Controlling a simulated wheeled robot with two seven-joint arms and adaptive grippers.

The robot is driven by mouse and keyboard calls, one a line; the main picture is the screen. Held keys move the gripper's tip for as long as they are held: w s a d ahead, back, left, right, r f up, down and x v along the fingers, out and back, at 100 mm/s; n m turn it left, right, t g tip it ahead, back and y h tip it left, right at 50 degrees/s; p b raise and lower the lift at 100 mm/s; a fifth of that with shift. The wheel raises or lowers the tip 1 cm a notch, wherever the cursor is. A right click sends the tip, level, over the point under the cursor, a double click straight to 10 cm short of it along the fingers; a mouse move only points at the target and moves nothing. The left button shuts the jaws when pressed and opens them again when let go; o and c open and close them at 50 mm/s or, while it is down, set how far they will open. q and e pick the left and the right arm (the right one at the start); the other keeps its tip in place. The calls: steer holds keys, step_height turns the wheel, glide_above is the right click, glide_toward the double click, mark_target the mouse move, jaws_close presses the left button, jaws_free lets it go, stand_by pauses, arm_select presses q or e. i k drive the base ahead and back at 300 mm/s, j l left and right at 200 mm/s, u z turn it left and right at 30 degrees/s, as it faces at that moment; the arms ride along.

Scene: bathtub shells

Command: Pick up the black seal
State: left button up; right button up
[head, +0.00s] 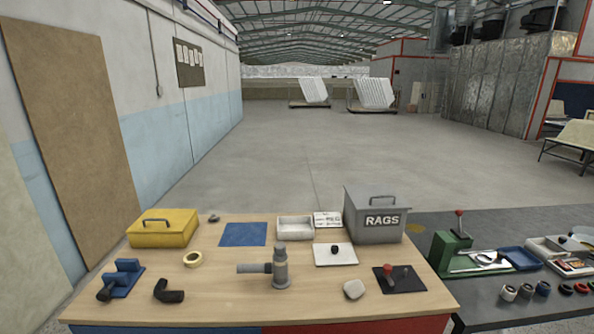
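A small black piece (334,250), which looks like the black seal, sits on a flat white board (344,261) right of the middle of the wooden table (215,296). It is too small to make out its exact shape. Nothing touches it from above. Neither of my grippers is in the head view.
A grey pipe fitting (280,268) stands left of the board. A grey RAGS box (376,222) and white tray (295,237) stand behind. A black elbow (170,294) lies left.

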mark_target(564, 288)
steer(key=z, duration=1.95)
steer(key=i+l, duration=0.3)
